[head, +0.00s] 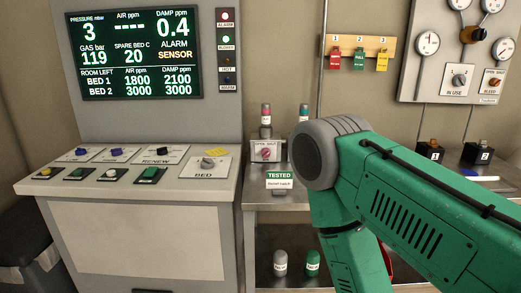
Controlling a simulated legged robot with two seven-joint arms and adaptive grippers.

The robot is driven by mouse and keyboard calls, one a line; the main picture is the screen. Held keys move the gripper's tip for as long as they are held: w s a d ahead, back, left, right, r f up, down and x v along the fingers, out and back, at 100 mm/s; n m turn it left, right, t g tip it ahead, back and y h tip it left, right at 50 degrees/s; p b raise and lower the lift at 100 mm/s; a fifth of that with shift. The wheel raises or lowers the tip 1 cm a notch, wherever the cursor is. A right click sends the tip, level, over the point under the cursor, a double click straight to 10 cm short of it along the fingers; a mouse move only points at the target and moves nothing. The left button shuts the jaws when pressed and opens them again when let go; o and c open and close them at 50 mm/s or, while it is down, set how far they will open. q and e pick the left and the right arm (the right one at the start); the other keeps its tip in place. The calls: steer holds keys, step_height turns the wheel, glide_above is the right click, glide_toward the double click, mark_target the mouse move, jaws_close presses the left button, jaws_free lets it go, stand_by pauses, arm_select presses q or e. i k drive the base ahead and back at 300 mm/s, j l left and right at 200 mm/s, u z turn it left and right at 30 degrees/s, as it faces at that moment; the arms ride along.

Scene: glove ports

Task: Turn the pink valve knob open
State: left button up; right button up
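The pink valve knob (266,154) is on the front of a small pale valve box (258,144) marked OPEN and SHUT. The box stands at the back of the metal bench, just right of the console. The knob is small here, and I cannot tell which mark it points to. My green right arm comes in from the right and bends downward right of the box. It is apart from the knob in the picture. Neither of my grippers shows.
A pink-banded bottle (266,114) stands above the box; a teal-topped one (304,113) is partly hidden by my arm. A TESTED sign (279,179) is below the knob. The console (140,215) borders the left. Two bottles (281,262) (313,262) stand on the lower shelf.

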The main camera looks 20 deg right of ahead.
mark_target(265, 152)
steer(key=i+l+z, duration=0.15)
steer(key=z, duration=0.3)
steer(key=i+z, duration=0.3)
steer(key=z, duration=0.15)
steer(key=i+z, duration=0.2)
steer(key=z, duration=0.25)
